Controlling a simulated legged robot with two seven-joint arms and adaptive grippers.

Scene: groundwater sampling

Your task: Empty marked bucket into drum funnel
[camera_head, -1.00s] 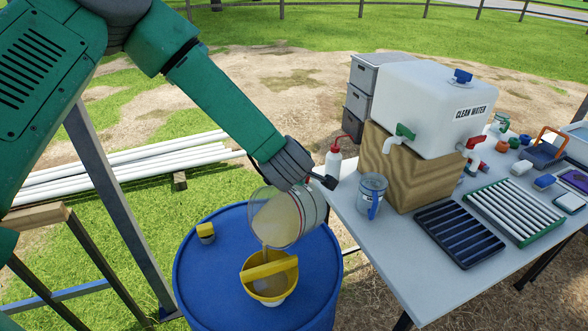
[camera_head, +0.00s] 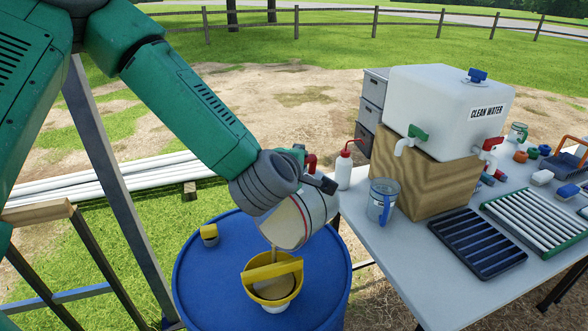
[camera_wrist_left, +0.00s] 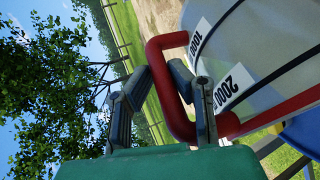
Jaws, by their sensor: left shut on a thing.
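My left gripper (camera_head: 318,180) is shut on the red handle of the marked bucket (camera_head: 292,222). In the left wrist view the fingers (camera_wrist_left: 170,85) close around this handle (camera_wrist_left: 176,122), and the bucket wall (camera_wrist_left: 262,45) shows black lines and the labels 1000 and 2000. The bucket is steeply tilted, its mouth facing down and left above the yellow funnel (camera_head: 251,291). A thin brownish stream falls from its rim into the funnel. Brownish liquid shows in the funnel, on top of the blue drum (camera_head: 195,270). My right gripper is not in view.
A yellow-and-grey cap (camera_head: 209,234) lies on the drum. The table (camera_head: 400,262) at right holds a clear jug (camera_head: 382,200), a red-topped bottle (camera_head: 344,168), a CLEAN WATER tank (camera_head: 440,105) on a wooden block and a black rack (camera_head: 463,240). White pipes (camera_head: 110,182) lie at left.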

